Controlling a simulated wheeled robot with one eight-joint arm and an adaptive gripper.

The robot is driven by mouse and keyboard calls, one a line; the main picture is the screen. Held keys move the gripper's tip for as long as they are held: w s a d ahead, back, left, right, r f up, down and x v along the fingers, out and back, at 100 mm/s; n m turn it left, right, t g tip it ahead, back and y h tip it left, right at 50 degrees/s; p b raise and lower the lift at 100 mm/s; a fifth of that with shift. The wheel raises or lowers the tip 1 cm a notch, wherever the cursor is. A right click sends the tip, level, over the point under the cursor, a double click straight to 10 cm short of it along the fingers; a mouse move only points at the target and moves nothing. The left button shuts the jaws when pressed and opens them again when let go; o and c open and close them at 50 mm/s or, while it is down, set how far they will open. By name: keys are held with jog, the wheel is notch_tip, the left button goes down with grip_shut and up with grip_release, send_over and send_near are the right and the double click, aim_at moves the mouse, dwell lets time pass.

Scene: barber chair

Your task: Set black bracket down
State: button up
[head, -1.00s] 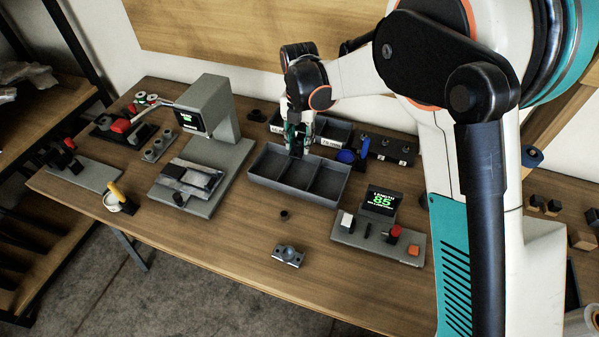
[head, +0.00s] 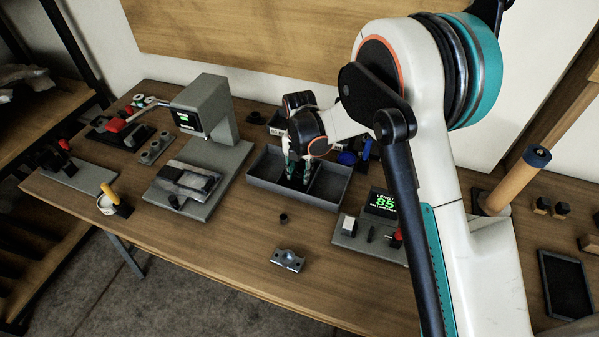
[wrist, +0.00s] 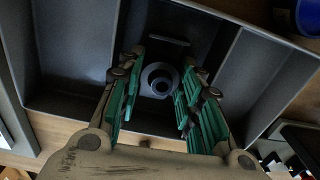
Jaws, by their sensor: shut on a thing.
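My gripper (head: 297,174) is pointed down into the middle compartment of the grey divided tray (head: 262,184). In the wrist view, the teal fingers (wrist: 157,98) are shut on the black bracket (wrist: 161,78), which shows a round boss with a hole and a flat plate behind it. The bracket is dark against the dark tray, which also shows in the wrist view (wrist: 122,56). I cannot tell whether its underside touches the tray floor. In the head view, the bracket is mostly hidden by the fingers.
A grey metal bracket (head: 288,260) and a small black ring (head: 283,218) lie on the table in front of the tray. A control box with a green display (head: 382,203) stands at right, a grey machine (head: 207,112) at left. Another labelled bin row sits behind. The front table is mostly clear.

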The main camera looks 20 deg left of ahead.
jog(key=shift+f, duration=0.1)
jog(key=o, duration=0.9)
jog(key=shift+c, duration=0.2)
notch_tip(320, 180, up, 12)
jog(key=p, duration=0.3)
jog(key=shift+r, duration=0.2)
